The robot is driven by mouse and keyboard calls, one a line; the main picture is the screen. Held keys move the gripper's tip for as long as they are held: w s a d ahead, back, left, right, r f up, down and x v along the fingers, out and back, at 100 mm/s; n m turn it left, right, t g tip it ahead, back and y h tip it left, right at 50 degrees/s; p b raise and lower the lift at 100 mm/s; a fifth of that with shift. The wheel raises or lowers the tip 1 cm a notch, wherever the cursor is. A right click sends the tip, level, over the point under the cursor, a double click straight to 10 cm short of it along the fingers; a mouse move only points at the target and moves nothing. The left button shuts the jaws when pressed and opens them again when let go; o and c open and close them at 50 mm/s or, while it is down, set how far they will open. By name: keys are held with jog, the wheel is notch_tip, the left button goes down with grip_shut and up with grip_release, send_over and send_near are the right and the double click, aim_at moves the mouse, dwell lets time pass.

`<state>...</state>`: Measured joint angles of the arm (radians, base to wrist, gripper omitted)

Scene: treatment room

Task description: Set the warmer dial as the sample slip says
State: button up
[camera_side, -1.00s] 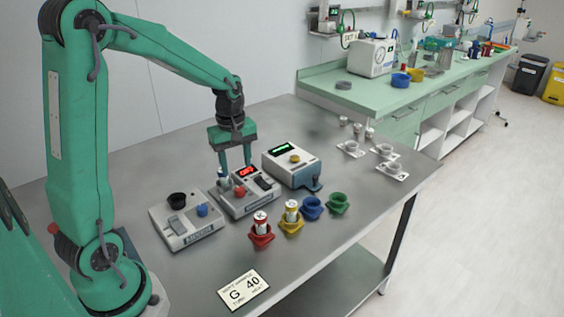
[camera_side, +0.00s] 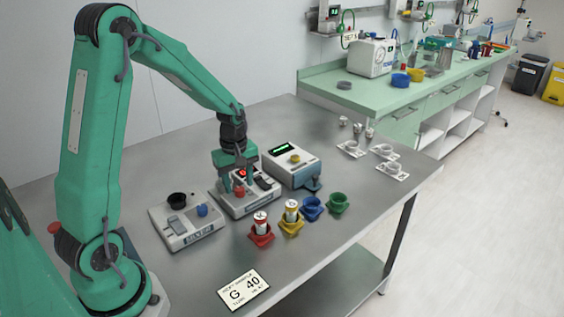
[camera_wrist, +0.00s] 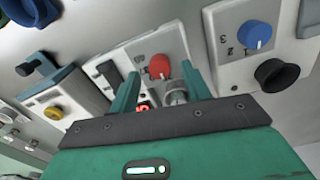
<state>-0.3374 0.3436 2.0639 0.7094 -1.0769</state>
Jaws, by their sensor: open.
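The sample slip (camera_side: 243,290) lies at the table's front edge and shows "G" and "40"; its smaller print is hard to read. The device with the red dial, seemingly the warmer (camera_side: 248,206), stands mid-table. Its red dial (camera_side: 239,191) also shows in the wrist view (camera_wrist: 159,67), where its pointer mark is visible. Its red display is partly hidden by my gripper. My gripper (camera_side: 239,186) is open and points down, its fingers on either side of the dial; in the wrist view the fingertips (camera_wrist: 160,72) flank it. I cannot tell whether they touch it.
A device with a blue knob (camera_side: 202,210) and black cup stands left. A box with a green display (camera_side: 284,148) stands behind right. Red (camera_side: 261,237) and yellow (camera_side: 291,226) holders carry vials. Blue (camera_side: 312,209) and green (camera_side: 338,204) holders stand beside them. The front table is mostly clear.

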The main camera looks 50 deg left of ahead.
jog(key=shift+f, duration=0.75)
jog(key=c, duration=1)
